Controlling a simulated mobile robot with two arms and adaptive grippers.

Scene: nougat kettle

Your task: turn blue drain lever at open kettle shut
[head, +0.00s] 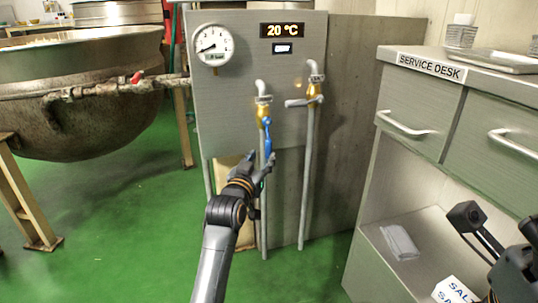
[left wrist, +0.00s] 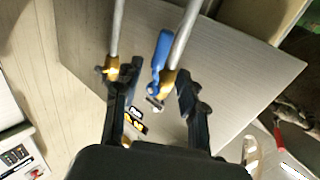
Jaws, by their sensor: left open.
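The blue drain lever (head: 267,138) sits on a brass valve of the left pipe on the grey panel and points down along the pipe. My left gripper (head: 259,164) is just below the lever's lower end. In the left wrist view the blue lever (left wrist: 160,58) shows between the two spread fingers of the left gripper (left wrist: 158,78), and I cannot tell whether they touch it. The open kettle (head: 85,100) is at the left, with a red-handled valve (head: 137,77) on its pipe. Dark parts of my right arm show at the lower right; its jaw state is unclear.
A second brass valve with a grey lever (head: 303,101) stands close to the right of the blue one. The panel (head: 225,110) carries a dial gauge (head: 212,45) and a 20 °C display (head: 282,30). The service desk (head: 425,100) is at the right.

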